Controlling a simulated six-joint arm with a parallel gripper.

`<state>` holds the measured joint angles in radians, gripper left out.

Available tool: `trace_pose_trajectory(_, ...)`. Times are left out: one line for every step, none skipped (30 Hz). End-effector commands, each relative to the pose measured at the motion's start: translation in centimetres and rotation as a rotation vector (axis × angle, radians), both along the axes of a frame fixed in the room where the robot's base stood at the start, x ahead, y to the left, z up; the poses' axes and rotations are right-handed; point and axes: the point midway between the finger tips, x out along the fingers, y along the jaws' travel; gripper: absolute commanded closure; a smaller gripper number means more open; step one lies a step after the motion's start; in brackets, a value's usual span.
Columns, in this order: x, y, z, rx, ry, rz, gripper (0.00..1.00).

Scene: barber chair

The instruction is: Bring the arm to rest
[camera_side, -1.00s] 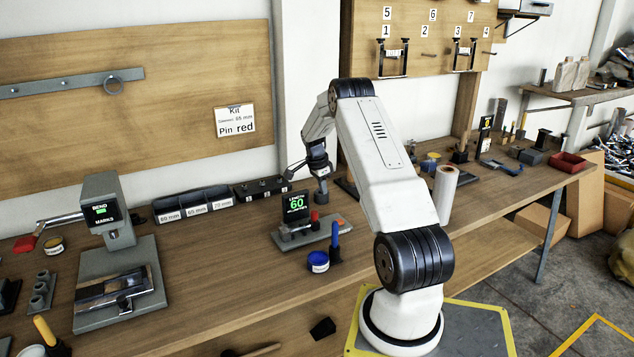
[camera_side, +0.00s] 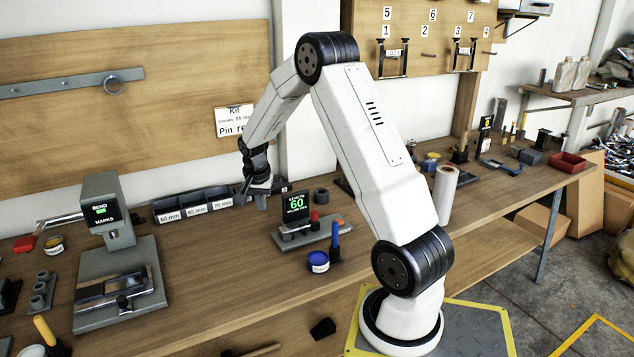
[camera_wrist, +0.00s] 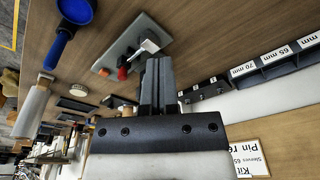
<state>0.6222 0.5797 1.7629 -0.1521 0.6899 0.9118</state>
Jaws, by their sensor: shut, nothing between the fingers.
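My arm is bent over the wooden bench, with its wrist pointing down. My gripper (camera_side: 258,197) is shut and empty, above the back of the bench by the right end of the labelled bin row (camera_side: 196,204). In the wrist view its two dark fingers (camera_wrist: 158,70) lie together with nothing held between them. The gripper hides part of the dark block at the end of the bins.
The bending press (camera_side: 118,255) is at left. A white roll (camera_side: 445,192) stands right.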

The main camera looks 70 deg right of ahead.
Motion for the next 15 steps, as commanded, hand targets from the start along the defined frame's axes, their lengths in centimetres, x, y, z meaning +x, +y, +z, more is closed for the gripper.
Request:
trace_pose_trajectory(0.4, 2.5, 0.5, 0.0, -0.004, 0.092, 1.0)
trace_pose_trajectory(0.5, 3.8, 0.7, 0.001, -0.007, 0.145, 1.0)
trace_pose_trajectory(0.5, 5.5, 0.9, 0.0, -0.009, 0.216, 1.0)
trace_pose_trajectory(0.5, 6.8, 1.1, -0.001, -0.011, 0.268, 1.0)
trace_pose_trajectory(0.4, 8.1, 1.2, -0.002, -0.013, 0.32, 1.0)
trace_pose_trajectory(0.3, 9.8, 1.4, -0.001, -0.015, 0.389, 1.0)
trace_pose_trajectory(0.1, 11.0, 1.6, -0.004, -0.018, 0.441, 1.0)
trace_pose_trajectory(-0.1, 12.2, 1.7, -0.005, -0.02, 0.495, 1.0)
trace_pose_trajectory(-0.4, 13.8, 1.8, -0.008, -0.022, 0.564, 1.0)
trace_pose_trajectory(-0.8, 15.0, 1.9, -0.009, -0.024, 0.616, 1.0)
trace_pose_trajectory(-1.1, 16.2, 2.0, -0.011, -0.026, 0.667, 1.0)
trace_pose_trajectory(-1.6, 17.7, 2.1, -0.014, -0.029, 0.736, 1.0)
trace_pose_trajectory(-2.1, 18.8, 2.1, -0.017, -0.031, 0.789, 1.0)
trace_pose_trajectory(-2.6, 19.8, 2.2, -0.02, -0.034, 0.841, 1.0)
trace_pose_trajectory(-3.3, 21.2, 2.2, -0.024, -0.035, 0.908, 1.0)
